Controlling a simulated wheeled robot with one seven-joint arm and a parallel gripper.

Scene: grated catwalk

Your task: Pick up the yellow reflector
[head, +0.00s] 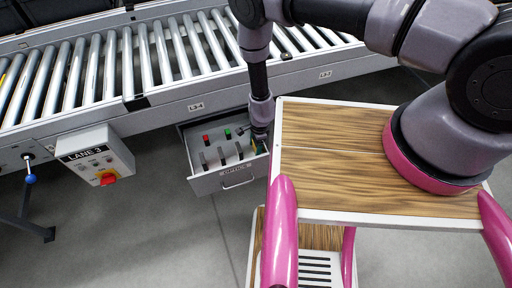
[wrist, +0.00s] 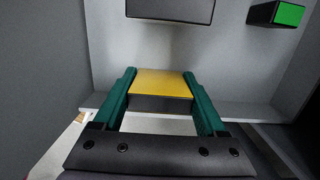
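The yellow reflector (wrist: 161,83), a block with a yellow face and dark sides, sits between the two green fingers of my gripper (wrist: 161,76) in the wrist view. Both fingers lie flush against its sides, with no gap visible. In the head view my gripper (head: 260,143) reaches down into the right end of the open grey drawer (head: 232,181), labelled OPTICS. The arm and gripper hide most of the reflector there. I cannot tell whether it still touches the drawer floor.
Other small blocks, including a red-faced one (head: 206,138) and a green-faced one (head: 228,133), stand in the drawer. A roller conveyor (head: 160,50) runs behind it. A LANE 3 control box (head: 95,155) is at left. My wood-topped base stands close at right.

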